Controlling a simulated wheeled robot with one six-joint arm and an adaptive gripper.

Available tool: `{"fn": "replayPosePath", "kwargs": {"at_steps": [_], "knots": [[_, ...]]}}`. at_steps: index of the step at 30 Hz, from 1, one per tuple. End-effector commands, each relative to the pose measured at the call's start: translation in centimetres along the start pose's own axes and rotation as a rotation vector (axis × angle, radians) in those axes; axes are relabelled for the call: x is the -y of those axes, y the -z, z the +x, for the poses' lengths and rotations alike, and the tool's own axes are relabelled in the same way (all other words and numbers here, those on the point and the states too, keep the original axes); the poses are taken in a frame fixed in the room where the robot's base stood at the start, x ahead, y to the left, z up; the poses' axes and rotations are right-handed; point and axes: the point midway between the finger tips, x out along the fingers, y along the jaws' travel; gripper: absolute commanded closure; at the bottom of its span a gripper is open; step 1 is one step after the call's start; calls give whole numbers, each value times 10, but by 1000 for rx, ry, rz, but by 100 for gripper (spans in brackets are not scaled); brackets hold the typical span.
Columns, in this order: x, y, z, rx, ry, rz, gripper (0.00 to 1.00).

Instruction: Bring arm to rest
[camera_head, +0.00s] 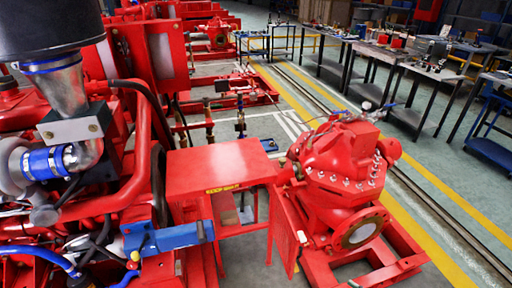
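My gripper and my arm are not in view, so their pose cannot be told. A red diesel engine (130,160) fills the left side, with a dark cylinder (50,28) and a metal elbow pipe with blue bands at its upper left. A red pump (342,165) with a round open flange (362,231) stands on a red base frame at right of centre. A red box-like cover (218,167) with a yellow label sits between the engine and the pump.
Workbenches (395,60) with tools and parts line the upper right. Other red pumpset frames (230,90) stand behind. Green floor with yellow lines (430,185) and a dark floor channel lies open right of the pump.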

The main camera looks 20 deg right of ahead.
Motion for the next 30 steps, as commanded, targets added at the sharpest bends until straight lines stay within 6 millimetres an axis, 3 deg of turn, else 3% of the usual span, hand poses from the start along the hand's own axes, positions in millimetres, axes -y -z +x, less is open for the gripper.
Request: {"fn": "replayPosePath", "kwargs": {"at_steps": [11,17,23,30], "knots": [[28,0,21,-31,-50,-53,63],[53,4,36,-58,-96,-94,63],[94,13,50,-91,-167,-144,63],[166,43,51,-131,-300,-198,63]]}}
